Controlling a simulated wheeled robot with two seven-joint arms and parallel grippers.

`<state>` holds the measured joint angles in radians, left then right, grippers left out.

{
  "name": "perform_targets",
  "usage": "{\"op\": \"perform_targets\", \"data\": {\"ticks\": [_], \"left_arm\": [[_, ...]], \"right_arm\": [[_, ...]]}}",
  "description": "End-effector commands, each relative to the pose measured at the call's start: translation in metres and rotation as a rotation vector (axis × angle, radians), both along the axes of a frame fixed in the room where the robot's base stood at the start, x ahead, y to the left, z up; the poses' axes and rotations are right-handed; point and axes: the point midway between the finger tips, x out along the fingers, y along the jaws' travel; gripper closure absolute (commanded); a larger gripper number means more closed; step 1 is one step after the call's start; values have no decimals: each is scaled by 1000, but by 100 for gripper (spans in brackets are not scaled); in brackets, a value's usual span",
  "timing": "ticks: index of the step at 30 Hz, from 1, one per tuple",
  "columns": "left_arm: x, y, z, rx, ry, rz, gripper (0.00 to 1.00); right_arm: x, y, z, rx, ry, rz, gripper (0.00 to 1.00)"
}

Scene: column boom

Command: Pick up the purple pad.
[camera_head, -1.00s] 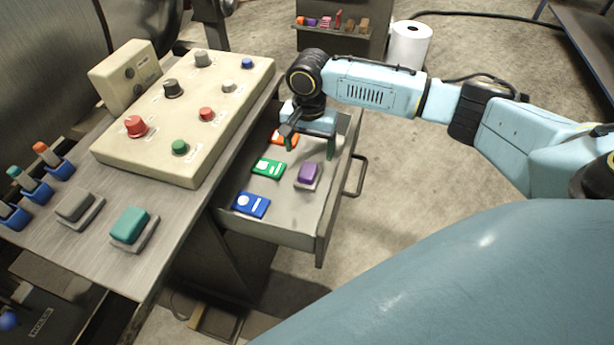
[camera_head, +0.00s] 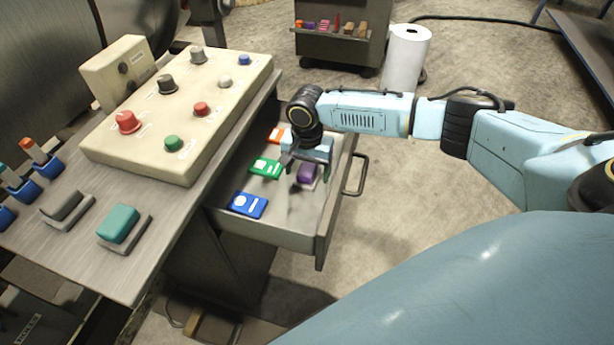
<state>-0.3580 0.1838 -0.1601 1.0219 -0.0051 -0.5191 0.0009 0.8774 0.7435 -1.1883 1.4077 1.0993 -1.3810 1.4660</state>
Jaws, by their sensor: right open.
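The purple pad (camera_head: 308,173) lies in the open drawer (camera_head: 292,232), on the side near the drawer front. My right gripper (camera_head: 306,174) is over the drawer, pointing down with its fingers at the pad. It is open, and its body hides the upper part of the pad. Whether the fingers touch the pad I cannot tell. My left gripper is not in view.
A green card (camera_head: 266,167), a blue card (camera_head: 248,205) and a partly hidden orange card (camera_head: 277,136) lie in the drawer. The control panel (camera_head: 190,115) stands on the bench left of it. The drawer handle (camera_head: 358,174) sticks out to the right.

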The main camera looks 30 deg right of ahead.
Motion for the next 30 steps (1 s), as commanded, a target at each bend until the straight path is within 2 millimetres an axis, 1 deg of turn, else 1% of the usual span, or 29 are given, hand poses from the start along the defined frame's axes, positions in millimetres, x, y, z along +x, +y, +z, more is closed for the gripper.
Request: {"op": "perform_targets", "data": {"ticks": [8,11,19,20,26,30], "left_arm": [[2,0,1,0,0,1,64],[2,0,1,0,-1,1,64],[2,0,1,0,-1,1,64],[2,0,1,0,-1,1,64],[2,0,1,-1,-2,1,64],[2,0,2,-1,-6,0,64]], "right_arm": [[0,0,-1,1,-1,0,22],[0,0,-1,1,-1,0,34],[0,0,-1,1,-1,-1,69],[0,0,-1,1,-1,-1,70],[0,0,-1,1,-1,-1,71],[0,0,3,1,-1,-1,71]]}}
